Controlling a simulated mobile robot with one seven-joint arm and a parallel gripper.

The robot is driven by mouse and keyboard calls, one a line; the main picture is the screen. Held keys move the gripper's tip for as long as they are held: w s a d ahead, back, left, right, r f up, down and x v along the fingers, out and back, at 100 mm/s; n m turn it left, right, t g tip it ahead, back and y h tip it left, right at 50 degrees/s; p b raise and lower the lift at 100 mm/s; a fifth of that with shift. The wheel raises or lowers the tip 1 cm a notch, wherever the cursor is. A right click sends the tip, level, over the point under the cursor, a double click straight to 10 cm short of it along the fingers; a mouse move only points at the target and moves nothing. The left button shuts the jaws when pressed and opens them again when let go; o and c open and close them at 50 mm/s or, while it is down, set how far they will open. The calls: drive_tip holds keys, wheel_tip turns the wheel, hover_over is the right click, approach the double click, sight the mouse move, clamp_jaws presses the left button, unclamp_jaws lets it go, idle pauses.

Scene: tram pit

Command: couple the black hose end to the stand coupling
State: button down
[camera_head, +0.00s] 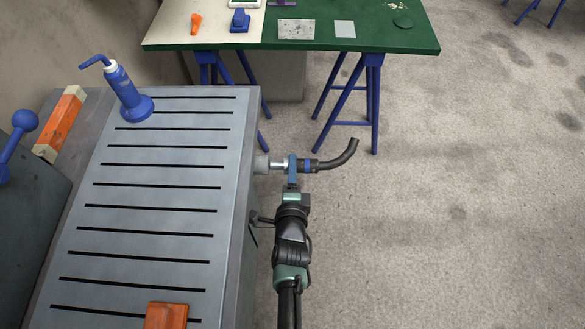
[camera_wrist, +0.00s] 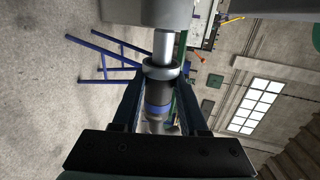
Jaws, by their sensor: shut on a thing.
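The black hose end (camera_head: 325,165), with a blue band and a short upward-bent hose, is held level at the right side of the grey slatted stand. My gripper (camera_head: 292,162) is shut on it. In the wrist view the fingers (camera_wrist: 161,78) close around the dark collar of the hose end (camera_wrist: 158,98). A silver shaft (camera_wrist: 165,45) lies in line between the collar and the grey stand coupling (camera_wrist: 160,13). The coupling (camera_head: 262,164) sticks out from the stand's side. Shaft and coupling appear to meet; I cannot tell whether they are locked.
The slatted stand top (camera_head: 150,215) carries a blue bottle (camera_head: 128,92) and an orange block (camera_head: 166,316). A small dark handle (camera_head: 261,220) juts from its side near my arm. A green-topped table (camera_head: 375,30) stands behind. The floor to the right is clear.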

sight(277, 168)
drive_tip(key=shift+w+a+p, duration=0.1)
drive_tip(key=shift+a+p, duration=0.4)
drive_tip(key=shift+p, duration=0.3)
drive_tip(key=shift+a+p, duration=0.5)
drive_tip(key=shift+p, duration=0.65)
drive_tip(key=shift+a, duration=0.4)
drive_tip(key=shift+a+p, duration=0.45)
drive_tip(key=shift+c, duration=1.8)
unclamp_jaws()
drive_tip(key=p+v, duration=0.1)
drive_tip(key=v, duration=1.1)
